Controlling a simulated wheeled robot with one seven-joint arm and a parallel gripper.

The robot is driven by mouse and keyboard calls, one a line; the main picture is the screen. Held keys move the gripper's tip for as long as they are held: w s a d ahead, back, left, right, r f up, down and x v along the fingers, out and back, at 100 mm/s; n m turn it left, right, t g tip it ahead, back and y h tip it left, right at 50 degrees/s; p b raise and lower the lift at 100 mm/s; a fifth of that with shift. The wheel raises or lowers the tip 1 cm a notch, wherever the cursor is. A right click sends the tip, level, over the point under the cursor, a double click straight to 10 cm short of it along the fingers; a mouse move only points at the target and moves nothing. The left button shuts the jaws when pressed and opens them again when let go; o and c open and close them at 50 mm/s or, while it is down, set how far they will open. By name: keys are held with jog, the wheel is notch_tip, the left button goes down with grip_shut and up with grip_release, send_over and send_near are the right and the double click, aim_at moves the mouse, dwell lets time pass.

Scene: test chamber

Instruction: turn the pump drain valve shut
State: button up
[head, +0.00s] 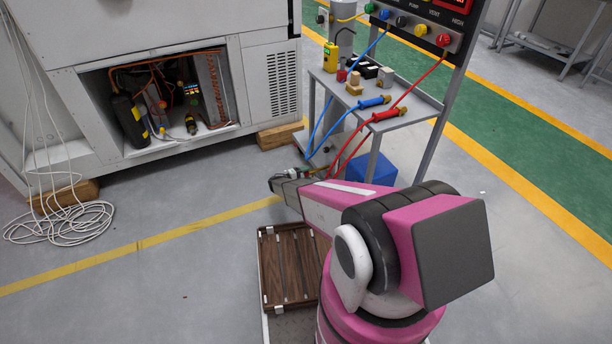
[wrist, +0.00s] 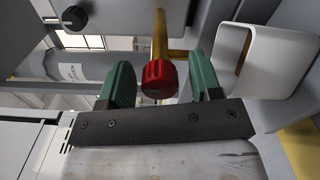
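A red ribbed knob (wrist: 159,78) sits on the end of a brass stem (wrist: 159,35) in the middle of the wrist view; it appears to be the drain valve. My gripper (wrist: 160,82) is open, with one green finger on each side of the knob. A gap shows between the knob and each finger. In the head view my gripper (head: 292,174) is low beside the grey cart, at the far end of my pink arm. I cannot make out the red knob there.
The grey cart (head: 408,108) carries blue (head: 374,102) and red (head: 387,115) hose handles, with hoses hanging close to my gripper. A blue box (head: 371,168) stands below. A white square tube (wrist: 285,62) is close to my right finger. A wooden tray (head: 288,262) lies nearby.

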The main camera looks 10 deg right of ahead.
jog(key=v, duration=1)
jog(key=shift+a, duration=0.35)
jog(key=shift+s, duration=0.1)
jog(key=s+d+r+m+g+y, duration=0.1)
jog(key=s+d+r+g+y, duration=0.15)
jog(key=r, duration=0.25)
jog(key=s+d+r+m+g+y, duration=0.1)
jog(key=s+d+r, duration=0.3)
jog(key=r, duration=0.2)
jog(key=s+d+r+m+y, duration=0.1)
jog(key=s+r+m+y, duration=0.1)
jog(key=s+r+y, duration=0.5)
jog(key=s+d+r+m+y, duration=0.1)
jog(key=s+r+y, duration=0.6)
jog(key=s+r, duration=0.9)
notch_tip(320, 180, up, 3)
jog(key=shift+d+r+m+g, duration=0.2)
jog(key=shift+d+m+g, duration=0.15)
jog(key=shift+m+g, duration=0.1)
